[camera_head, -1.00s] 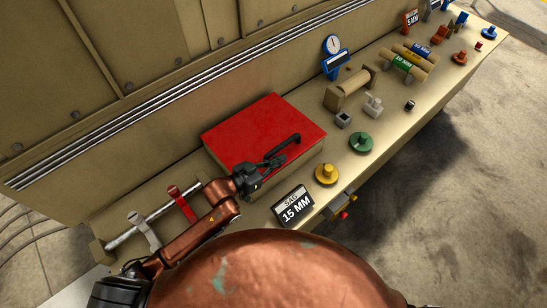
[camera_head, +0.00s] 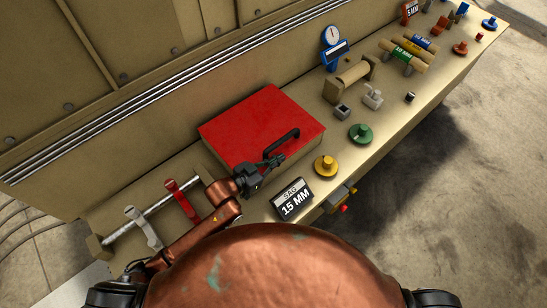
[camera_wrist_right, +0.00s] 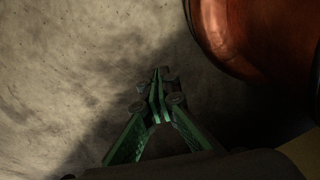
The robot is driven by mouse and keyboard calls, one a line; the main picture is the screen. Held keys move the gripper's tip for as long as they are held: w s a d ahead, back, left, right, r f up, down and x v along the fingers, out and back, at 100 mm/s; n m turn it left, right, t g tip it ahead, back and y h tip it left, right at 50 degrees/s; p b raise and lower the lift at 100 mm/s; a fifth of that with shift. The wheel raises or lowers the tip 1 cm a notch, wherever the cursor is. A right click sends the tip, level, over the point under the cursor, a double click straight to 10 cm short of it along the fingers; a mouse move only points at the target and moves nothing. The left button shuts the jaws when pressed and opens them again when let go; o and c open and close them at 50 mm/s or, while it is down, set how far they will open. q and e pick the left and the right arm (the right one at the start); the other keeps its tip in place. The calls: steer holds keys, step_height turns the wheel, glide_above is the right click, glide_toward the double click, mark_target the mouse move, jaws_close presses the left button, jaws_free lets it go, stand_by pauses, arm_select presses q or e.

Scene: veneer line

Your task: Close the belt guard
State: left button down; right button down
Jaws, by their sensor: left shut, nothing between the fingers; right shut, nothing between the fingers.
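The belt guard appears to be the red panel (camera_head: 250,122) on a tan box at the bench's left-centre in the head view. It lies over the box, and I see no clear gap under it. A black bar handle (camera_head: 287,141) is on its front right part. My left gripper (camera_head: 281,159) is shut and empty, just in front of the handle's lower end. I cannot tell whether they touch. The gripper hides part of the box front. My right gripper (camera_wrist_right: 158,73) is shut and empty over bare floor in the right wrist view.
A "SAG 15 MM" sign (camera_head: 292,199), a yellow knob (camera_head: 326,166) and a green knob (camera_head: 361,133) stand right of the box. A rod with red and grey levers (camera_head: 181,199) is to its left. A blue-framed gauge (camera_head: 334,46) and rollers stand farther back.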

arm_select(q)
steer(key=shift+r, duration=0.2)
step_height(320, 180, up, 4)
steer(key=p, duration=0.4)
steer(key=v, duration=0.6)
steer(key=b+v, duration=0.1)
steer(key=v, duration=0.2)
steer(key=shift+a+f, duration=0.1)
steer(key=shift+f, duration=0.2)
steer(key=shift+s+a+r, duration=0.25)
steer(key=shift+a, duration=0.1)
steer(key=shift+f, duration=0.1)
